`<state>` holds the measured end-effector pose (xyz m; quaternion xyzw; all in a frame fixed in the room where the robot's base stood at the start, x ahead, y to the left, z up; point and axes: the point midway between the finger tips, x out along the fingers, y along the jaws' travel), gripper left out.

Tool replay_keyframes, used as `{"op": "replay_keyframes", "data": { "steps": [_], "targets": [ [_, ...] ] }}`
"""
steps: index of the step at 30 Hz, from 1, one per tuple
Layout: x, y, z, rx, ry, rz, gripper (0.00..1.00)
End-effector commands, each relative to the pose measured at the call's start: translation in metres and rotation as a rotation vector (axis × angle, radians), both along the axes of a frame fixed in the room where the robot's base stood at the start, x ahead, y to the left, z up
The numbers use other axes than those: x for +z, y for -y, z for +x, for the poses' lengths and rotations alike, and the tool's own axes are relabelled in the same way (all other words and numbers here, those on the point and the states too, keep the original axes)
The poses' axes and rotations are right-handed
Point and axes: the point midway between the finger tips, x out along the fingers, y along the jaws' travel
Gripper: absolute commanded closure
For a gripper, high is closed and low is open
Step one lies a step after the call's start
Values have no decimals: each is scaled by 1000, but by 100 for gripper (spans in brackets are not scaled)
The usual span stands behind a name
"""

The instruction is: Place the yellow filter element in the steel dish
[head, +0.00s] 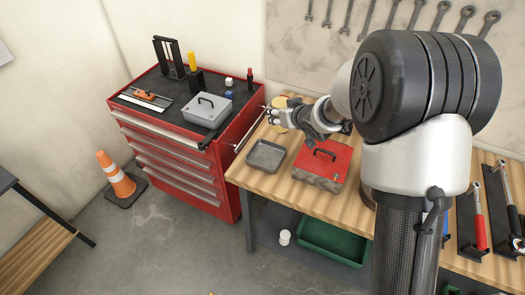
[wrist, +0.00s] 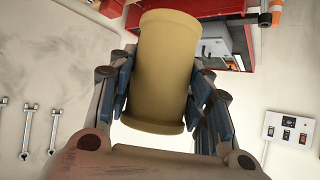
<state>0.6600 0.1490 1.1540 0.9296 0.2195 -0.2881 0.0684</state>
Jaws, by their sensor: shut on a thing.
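The yellow filter element (wrist: 165,75) is a dull yellow cylinder with a rim at each end. In the wrist view it sits between the two blue-padded fingers of my gripper (wrist: 162,92), which is shut on it. In the head view my gripper (head: 273,115) is over the back left of the workbench, and parts of the filter element (head: 281,102) show around the fingers. The steel dish (head: 266,156) is a shallow grey square tray on the bench, nearer the camera than my gripper. It looks empty. The gripper and filter are apart from it.
A red box with a black handle (head: 322,163) stands right of the dish. A red tool cabinet (head: 190,140) with a grey case (head: 207,110) on top stands to the left. Wrenches (head: 441,14) hang on the wall. My arm hides part of the bench (head: 296,203).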

Motion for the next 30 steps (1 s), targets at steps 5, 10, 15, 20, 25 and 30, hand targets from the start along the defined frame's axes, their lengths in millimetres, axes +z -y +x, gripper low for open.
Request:
{"op": "replay_keyframes", "data": {
  "steps": [5,10,15,20,25,30],
  "targets": [
    [11,-37,18,121,-1,-2,81],
    [2,-49,23,162,-4,1,81],
    [-41,-50,22,164,-8,1,81],
    [-84,-49,22,163,-6,1,81],
    [-124,-49,22,164,-5,1,81],
    [-143,-49,23,163,-1,1,81]
  ]
}}
